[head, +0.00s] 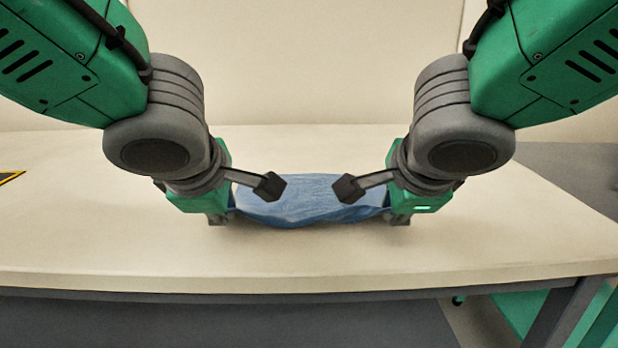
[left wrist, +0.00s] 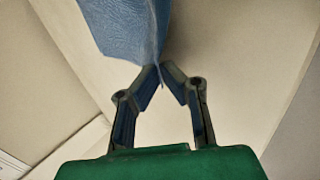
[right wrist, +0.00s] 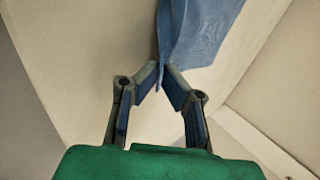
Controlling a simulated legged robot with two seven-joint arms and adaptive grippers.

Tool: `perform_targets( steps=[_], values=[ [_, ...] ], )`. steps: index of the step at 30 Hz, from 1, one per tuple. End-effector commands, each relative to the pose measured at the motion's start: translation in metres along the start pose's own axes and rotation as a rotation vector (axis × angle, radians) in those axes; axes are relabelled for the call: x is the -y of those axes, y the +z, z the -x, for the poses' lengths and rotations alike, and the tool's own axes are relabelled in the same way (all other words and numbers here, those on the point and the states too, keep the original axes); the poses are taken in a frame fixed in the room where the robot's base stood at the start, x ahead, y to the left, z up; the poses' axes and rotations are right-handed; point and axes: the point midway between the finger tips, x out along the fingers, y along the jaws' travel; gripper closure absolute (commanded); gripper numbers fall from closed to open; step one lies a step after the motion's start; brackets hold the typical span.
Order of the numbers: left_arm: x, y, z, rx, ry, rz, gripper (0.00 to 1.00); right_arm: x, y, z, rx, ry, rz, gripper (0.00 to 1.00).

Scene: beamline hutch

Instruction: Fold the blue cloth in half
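The blue cloth (head: 312,200) spans the space between my two grippers in the head view, its near edge sagging slightly in the middle with a dark shadow below it. My left gripper (left wrist: 161,70) is shut on one corner of the cloth (left wrist: 128,28). My right gripper (right wrist: 160,68) is shut on the other near corner of the cloth (right wrist: 200,32). In the head view my wrists hide both held corners. The near edge looks lifted off the table; how the far part lies is partly hidden.
The pale table (head: 90,235) is clear around the cloth, with free room in front and to both sides. A yellow-and-black marking (head: 10,178) lies at the far left. A pale wall (head: 310,60) stands behind the table.

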Motion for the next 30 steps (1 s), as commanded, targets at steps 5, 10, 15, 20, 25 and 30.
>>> perform_targets(
  steps=[5,10,15,20,25,30],
  values=[
    [0.0014,0.0001,-0.0007,0.001,0.005,0.0,1.0,-0.0012,0.0001,-0.0006,0.001,-0.006,0.0,1.0],
    [0.0013,0.0001,-0.0005,0.001,0.006,0.001,1.0,-0.0011,0.0001,-0.0005,0.001,-0.006,0.0,1.0],
    [0.0012,0.0,-0.0005,0.001,0.006,0.001,0.62,-0.001,0.0001,-0.0005,0.001,-0.006,0.0,0.62],
    [0.0011,0.0,-0.0005,0.001,0.006,0.001,0.62,-0.001,0.0001,-0.0005,0.001,-0.006,0.0,0.62],
    [0.0011,0.0,-0.0005,0.0,0.006,0.0,0.62,-0.001,0.0001,-0.0005,0.001,-0.006,0.0,0.62],
    [-0.0022,0.0008,0.0086,0.007,0.004,0.004,0.62,0.0021,0.001,0.0087,0.007,-0.005,-0.004,0.62]
  ],
)
